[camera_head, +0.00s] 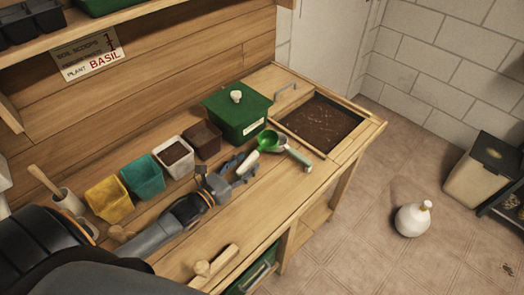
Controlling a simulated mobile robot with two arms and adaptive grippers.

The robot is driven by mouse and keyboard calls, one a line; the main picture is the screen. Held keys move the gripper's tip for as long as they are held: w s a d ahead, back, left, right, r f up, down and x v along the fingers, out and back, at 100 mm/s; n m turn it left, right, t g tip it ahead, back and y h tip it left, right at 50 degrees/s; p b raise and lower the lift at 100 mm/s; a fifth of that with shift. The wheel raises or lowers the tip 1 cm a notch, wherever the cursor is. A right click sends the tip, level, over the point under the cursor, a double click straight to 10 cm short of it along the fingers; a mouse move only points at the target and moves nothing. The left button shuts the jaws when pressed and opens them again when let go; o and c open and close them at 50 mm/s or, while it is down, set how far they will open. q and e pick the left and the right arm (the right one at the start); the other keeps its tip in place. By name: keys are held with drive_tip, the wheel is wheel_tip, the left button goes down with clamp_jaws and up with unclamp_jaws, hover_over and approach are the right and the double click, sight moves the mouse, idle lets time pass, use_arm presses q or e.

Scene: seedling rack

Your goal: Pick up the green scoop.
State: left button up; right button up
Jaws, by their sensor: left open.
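The green scoop (268,141) lies on the wooden bench, just in front of the green lidded box. Its pale handle (247,162) points down and left toward my left gripper. My left gripper (240,167) is open, low over the bench, with its fingertips close to the handle. I cannot tell whether they touch it. My right gripper is out of view.
A tool with a pale grey-green handle (298,157) lies right of the scoop. The green box (237,113), brown pot (203,139), white pot (174,157), teal pot (143,177) and yellow pot (110,199) line the back. A soil bin (361,133) is sunk at right.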

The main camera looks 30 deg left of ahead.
sight(252, 156)
use_arm(q)
drive_tip(key=b+x, duration=0.1)
drive_tip(key=x, duration=0.1)
drive_tip(key=shift+w+d, duration=0.1)
drive_tip(key=shift+w, duration=0.2)
drive_tip(key=shift+w+d, duration=0.15)
drive_tip(key=shift+w, duration=0.25)
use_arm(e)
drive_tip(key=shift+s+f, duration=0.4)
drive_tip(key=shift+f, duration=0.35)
use_arm(q)
drive_tip(key=shift+c, duration=0.2)
clamp_jaws()
drive_tip(key=shift+r, duration=0.1)
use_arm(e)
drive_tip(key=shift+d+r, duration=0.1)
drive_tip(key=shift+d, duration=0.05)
